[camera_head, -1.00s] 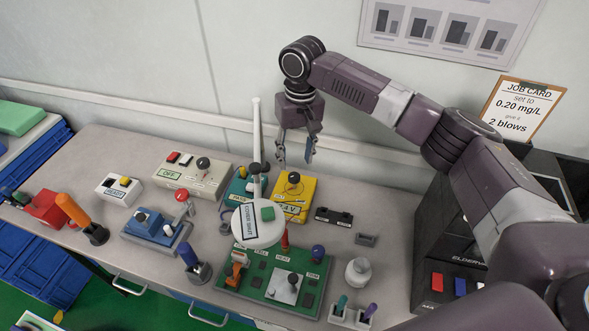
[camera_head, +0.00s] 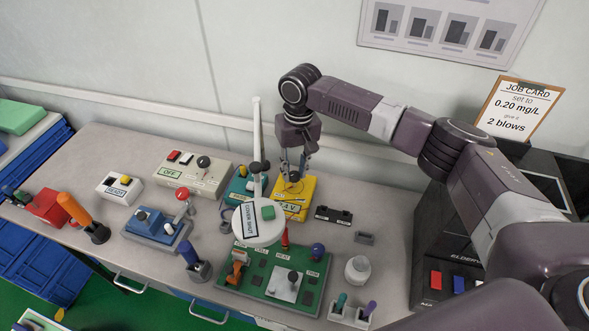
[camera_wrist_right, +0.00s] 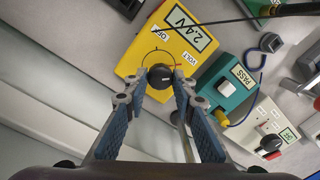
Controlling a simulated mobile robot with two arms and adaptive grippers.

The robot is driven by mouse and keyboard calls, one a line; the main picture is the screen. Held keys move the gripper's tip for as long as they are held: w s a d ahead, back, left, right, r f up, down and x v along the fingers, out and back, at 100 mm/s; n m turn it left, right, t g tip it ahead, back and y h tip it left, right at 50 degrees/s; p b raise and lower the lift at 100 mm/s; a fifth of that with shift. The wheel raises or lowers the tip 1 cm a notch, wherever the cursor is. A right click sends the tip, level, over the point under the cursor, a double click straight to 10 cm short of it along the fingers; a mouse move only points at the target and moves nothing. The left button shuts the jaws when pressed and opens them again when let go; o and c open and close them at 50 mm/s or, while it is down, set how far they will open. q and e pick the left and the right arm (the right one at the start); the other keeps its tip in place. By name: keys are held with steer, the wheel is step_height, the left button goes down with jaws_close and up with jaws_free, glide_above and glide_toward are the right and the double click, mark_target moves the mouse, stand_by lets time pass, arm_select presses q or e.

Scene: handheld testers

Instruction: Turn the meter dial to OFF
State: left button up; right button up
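The yellow meter (camera_head: 307,189) stands on the bench under my right gripper. In the right wrist view, the meter (camera_wrist_right: 133,62) has a display (camera_wrist_right: 190,29) reading 2.4V and labels OFF (camera_wrist_right: 154,30) and VOLT (camera_wrist_right: 188,57). Its round black dial (camera_wrist_right: 160,76) lies between the fingertips of my right gripper (camera_wrist_right: 157,84). The fingers are apart, one on each side of the dial; a gap seems to show on the right. In the head view my right gripper (camera_head: 292,170) points down over the meter's back part. My left gripper is not in view.
A teal PASS tester (camera_wrist_right: 228,84) stands beside the meter. A white round COVER SHUT piece on a post (camera_head: 258,222) stands close in front.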

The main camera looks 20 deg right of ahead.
jaws_close()
steer(key=n+p, duration=0.2)
steer(key=p, duration=0.1)
steer(key=shift+r, duration=0.2)
steer(key=shift+n+p, duration=0.8)
steer(key=shift+n, duration=0.2)
steer(key=n+p, duration=0.1)
steer(key=n, duration=0.1)
steer(key=shift+n, duration=0.4)
steer(key=n+p, duration=0.1)
steer(key=n, duration=0.1)
steer(key=shift+a+f+n, duration=0.1)
steer(key=shift+n, duration=0.2)
steer(key=n+p, duration=0.1)
steer(key=n, duration=0.1)
steer(key=shift+n+g, duration=0.3)
steer(key=shift+n, duration=0.1)
steer(key=n, duration=0.5)
steer(key=shift+w+n+h+p, duration=0.1)
steer(key=shift+n+h+p, duration=0.2)
steer(key=shift+p, duration=0.05)
